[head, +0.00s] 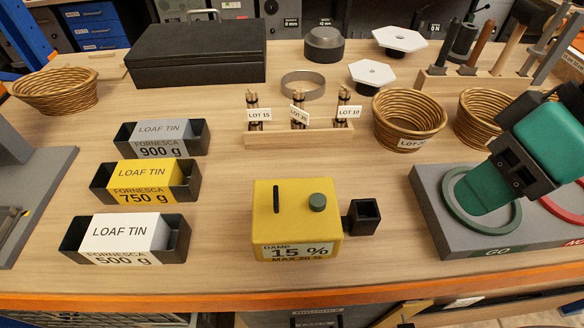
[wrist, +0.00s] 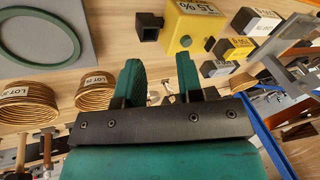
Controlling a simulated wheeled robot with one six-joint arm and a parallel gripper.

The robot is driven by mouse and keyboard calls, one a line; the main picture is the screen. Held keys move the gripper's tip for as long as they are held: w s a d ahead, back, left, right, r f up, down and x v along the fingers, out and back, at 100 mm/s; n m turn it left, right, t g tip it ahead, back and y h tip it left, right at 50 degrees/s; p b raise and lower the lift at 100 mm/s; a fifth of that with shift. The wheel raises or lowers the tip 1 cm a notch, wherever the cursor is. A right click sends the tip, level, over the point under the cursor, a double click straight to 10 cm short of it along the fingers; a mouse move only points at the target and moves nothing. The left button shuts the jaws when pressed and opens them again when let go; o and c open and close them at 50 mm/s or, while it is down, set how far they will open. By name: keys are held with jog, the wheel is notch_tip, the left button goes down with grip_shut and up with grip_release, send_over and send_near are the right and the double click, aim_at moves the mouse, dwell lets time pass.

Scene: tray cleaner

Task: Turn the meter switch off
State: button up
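The meter (head: 290,225) is a yellow box at the front middle of the bench, with a label reading 15 % and MAX 20 %. On its top are an upright black bar (head: 277,197) and a round dark green knob (head: 318,202). I cannot tell which is the switch or its setting. A small black open cup (head: 363,216) is at its right side. The meter also shows upside down in the wrist view (wrist: 190,32). My green gripper (head: 482,190) hangs to the right of the meter, over the GO pad. In the wrist view my gripper (wrist: 160,78) has its fingers apart, with nothing between them.
Loaf tins (head: 124,243) stand left of the meter. A rack of labelled tubes (head: 298,137) and wicker baskets (head: 408,120) stand behind it. A grey pad with a green ring (head: 448,205) lies under my gripper.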

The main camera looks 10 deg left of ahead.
jog(key=w+a+r+h, duration=0.1)
jog(key=w+a+r, duration=0.1)
jog(key=w+a, duration=0.15)
jog(key=r+m+h+p, duration=0.2)
jog(key=m+h, duration=0.1)
jog(key=m, duration=0.1)
send_over(276, 196)
notch_tip(276, 196, down, 17)
jog(key=p, duration=0.3)
jog(key=shift+c, duration=0.5)
grip_shut()
